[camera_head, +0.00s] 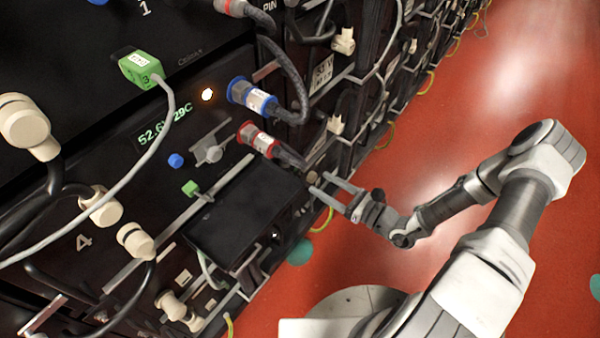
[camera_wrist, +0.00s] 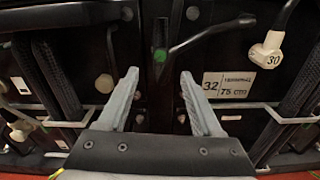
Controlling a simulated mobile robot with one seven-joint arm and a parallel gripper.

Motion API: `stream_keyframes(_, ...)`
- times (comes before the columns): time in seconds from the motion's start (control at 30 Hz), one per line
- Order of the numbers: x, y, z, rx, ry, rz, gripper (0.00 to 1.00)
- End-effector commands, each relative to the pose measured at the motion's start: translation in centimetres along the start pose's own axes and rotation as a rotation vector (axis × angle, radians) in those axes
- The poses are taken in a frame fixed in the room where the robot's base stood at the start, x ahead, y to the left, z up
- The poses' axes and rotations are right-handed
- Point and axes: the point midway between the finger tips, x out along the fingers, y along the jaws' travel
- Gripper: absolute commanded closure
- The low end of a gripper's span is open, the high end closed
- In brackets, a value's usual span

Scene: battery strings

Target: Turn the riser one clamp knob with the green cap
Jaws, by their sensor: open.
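My gripper (camera_head: 319,184) is open and empty, in front of the rack's side at the middle of the head view. In the wrist view my gripper (camera_wrist: 158,98) has its two grey fingers spread apart. A small round green cap (camera_wrist: 160,55) shows beyond and between the fingertips, on a dark vertical strip. It looks like the knob's cap, and no finger touches it. A dark lever or cable end (camera_wrist: 205,38) reaches toward it from the right. In the head view I cannot pick out this cap for certain.
A white label with 32 (camera_wrist: 229,85) and a pale plug marked 30 (camera_wrist: 268,49) lie right of the fingers. Blue (camera_head: 252,97) and red (camera_head: 258,139) connectors with thick cables stick out of the rack.

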Motion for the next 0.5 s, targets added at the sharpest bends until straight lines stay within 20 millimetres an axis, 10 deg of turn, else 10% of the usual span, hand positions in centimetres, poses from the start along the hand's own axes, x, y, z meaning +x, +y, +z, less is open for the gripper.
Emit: stream_keyframes(0.5,8.2,0.0,-0.1,-0.001,0.000,0.002,0.33)
